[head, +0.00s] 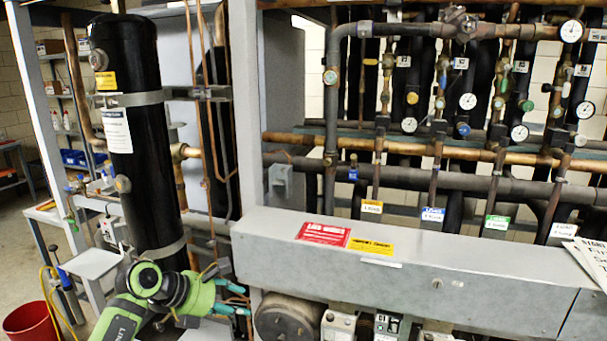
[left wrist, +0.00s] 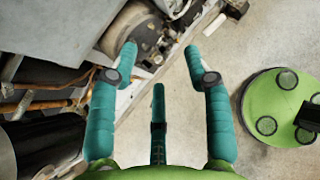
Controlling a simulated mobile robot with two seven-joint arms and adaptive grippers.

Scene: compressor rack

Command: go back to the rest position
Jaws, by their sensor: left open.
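My left gripper (head: 238,299) is low in the head view, left of centre, in front of the rack's lower part. Its teal fingers point right and hold nothing. In the left wrist view the left gripper (left wrist: 161,54) is open, its fingers spread with bare floor and the rack's lower edge showing beyond them. The compressor rack (head: 420,265) fills the right of the head view with its grey front panel. My right gripper is not in view.
A tall black cylinder (head: 145,190) stands behind my left arm. A round motor-like part (head: 288,318) sits under the grey panel, close to the gripper; it also shows in the wrist view (left wrist: 135,35). A red bucket (head: 30,322) stands at lower left. The floor (left wrist: 175,110) below the gripper looks clear.

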